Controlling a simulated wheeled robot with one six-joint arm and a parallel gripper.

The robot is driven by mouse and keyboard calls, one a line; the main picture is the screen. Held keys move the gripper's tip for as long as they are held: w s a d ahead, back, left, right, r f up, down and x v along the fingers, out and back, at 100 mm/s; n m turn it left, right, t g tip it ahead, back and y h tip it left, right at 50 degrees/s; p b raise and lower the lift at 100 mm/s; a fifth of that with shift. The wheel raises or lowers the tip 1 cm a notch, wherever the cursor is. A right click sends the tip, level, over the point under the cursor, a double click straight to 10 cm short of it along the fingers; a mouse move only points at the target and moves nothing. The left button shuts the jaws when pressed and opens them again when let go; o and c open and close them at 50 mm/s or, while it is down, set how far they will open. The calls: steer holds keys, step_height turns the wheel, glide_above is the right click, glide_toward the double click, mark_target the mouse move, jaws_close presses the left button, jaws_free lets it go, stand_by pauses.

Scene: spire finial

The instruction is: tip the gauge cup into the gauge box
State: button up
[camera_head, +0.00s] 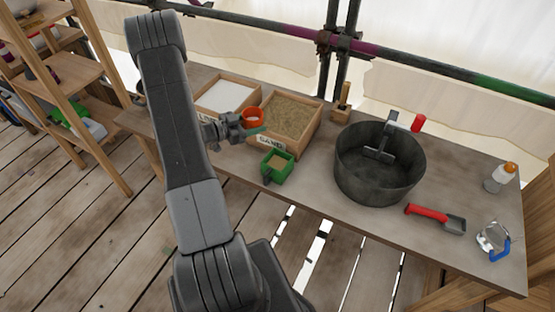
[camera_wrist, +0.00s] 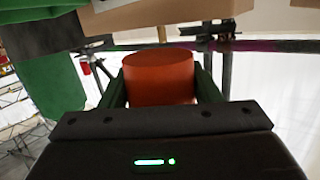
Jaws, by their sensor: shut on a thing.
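The orange-red gauge cup (camera_head: 252,118) is held between the fingers of my gripper (camera_head: 250,132), above the near edge of the two wooden boxes. In the wrist view the cup (camera_wrist: 160,80) sits between both fingers, and my gripper (camera_wrist: 162,92) is shut on it. What the cup holds is not clear. The green gauge box (camera_head: 279,166) stands on the bench in front of the sand box, below and to the right of the cup, with tan material inside. Its green side (camera_wrist: 45,60) seems to show at the left of the wrist view.
A wooden box of sand (camera_head: 315,128) and a box of white material (camera_head: 212,108) stand behind. A dark metal tub (camera_head: 380,185), red-handled scoop (camera_head: 432,215), white bottle (camera_head: 499,178) and blue-and-silver item (camera_head: 494,240) are to the right. Scaffold pipes (camera_head: 450,73) run behind the bench.

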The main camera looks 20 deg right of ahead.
steer(key=shift+s+d+f+m+b, duration=0.1)
steer(key=shift+s+f+m+b, duration=0.2)
steer(key=shift+m, duration=0.1)
steer(key=shift+s+d+r+m+t+y+b, duration=0.15)
steer(key=shift+s+r+m+t+y, duration=0.1)
steer(key=shift+s+m, duration=0.15)
steer(key=shift+s+d+r+m+t+y+b, duration=0.15)
steer(key=shift+s+m+t, duration=0.1)
steer(key=shift+m, duration=0.25)
steer(key=shift+s+f+b, duration=0.15)
steer(key=shift+f+b, duration=0.15)
steer(key=shift+b, duration=0.05)
steer(key=m+t+b, duration=0.1)
steer(key=m+b, duration=0.1)
steer(key=s+m+t+b, duration=0.1)
steer(key=m+b, duration=0.1)
steer(key=b, duration=0.1)
steer(key=s+f+m+t+y+b, duration=0.1)
steer(key=m+b, duration=0.2)
steer(key=shift+s+d, duration=0.2)
steer(key=shift+d, duration=0.15)
steer(key=shift+r+m+b, duration=0.15)
steer(key=shift+m+b, duration=0.2)
steer(key=shift+m, duration=0.05)
steer(key=shift+s+f+b, duration=0.2)
steer(key=shift+b, duration=0.4)
steer(key=shift+s+d+f+m+t+b, duration=0.25)
steer(key=shift+s+m+t+b, duration=0.25)
steer(key=shift+b, duration=1.25)
